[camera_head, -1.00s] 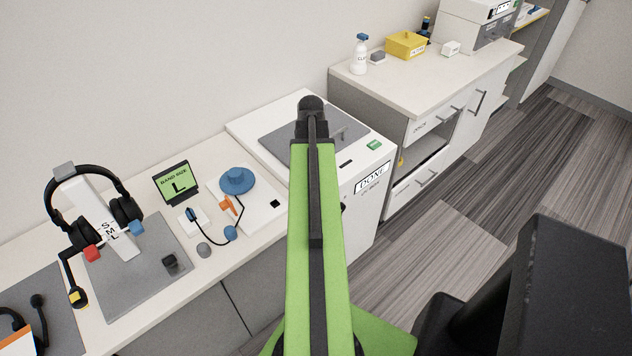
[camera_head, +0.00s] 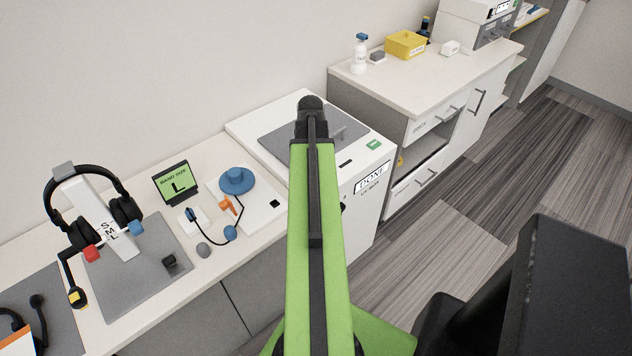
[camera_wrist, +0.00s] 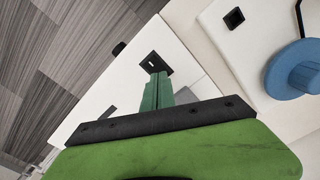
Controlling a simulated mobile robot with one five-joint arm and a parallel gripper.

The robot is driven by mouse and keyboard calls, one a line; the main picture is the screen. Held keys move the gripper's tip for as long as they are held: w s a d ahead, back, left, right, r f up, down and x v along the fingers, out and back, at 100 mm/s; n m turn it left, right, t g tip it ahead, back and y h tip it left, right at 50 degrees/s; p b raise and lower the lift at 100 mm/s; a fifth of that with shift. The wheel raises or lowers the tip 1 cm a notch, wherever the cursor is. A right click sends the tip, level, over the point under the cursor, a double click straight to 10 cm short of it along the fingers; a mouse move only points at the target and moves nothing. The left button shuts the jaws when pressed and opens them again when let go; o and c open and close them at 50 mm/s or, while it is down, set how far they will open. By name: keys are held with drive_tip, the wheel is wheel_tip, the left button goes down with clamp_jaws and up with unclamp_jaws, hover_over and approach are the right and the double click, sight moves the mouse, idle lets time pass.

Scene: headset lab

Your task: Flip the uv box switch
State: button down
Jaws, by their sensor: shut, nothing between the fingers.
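The UV box (camera_head: 360,208) is the white cabinet at the centre of the head view, with a grey lid panel, a "DONE" display (camera_head: 373,178) and a green patch on top. In the wrist view, a black switch plate (camera_wrist: 155,62) with a small pale mark sits on its white face. My gripper (camera_wrist: 157,77) is shut and empty, its green fingertips just below that plate in the picture. I cannot tell whether they touch it. In the head view my green arm hides the gripper and part of the box front.
A bench on the left holds a headphone stand (camera_head: 100,215), a "BAND SIZE L" screen (camera_head: 172,183) and a blue disc (camera_head: 236,180). A cabinet on the right carries a spray bottle (camera_head: 359,55) and a yellow box (camera_head: 405,45). Open floor (camera_head: 470,245) lies at the right.

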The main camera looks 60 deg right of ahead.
drive_tip(key=shift+f+b, duration=0.8)
drive_tip(key=shift+f, duration=0.05)
drive_tip(key=shift+r, duration=0.1)
wheel_tip(320, 180, up, 7)
drive_tip(key=p, duration=0.7)
idle(0.4)
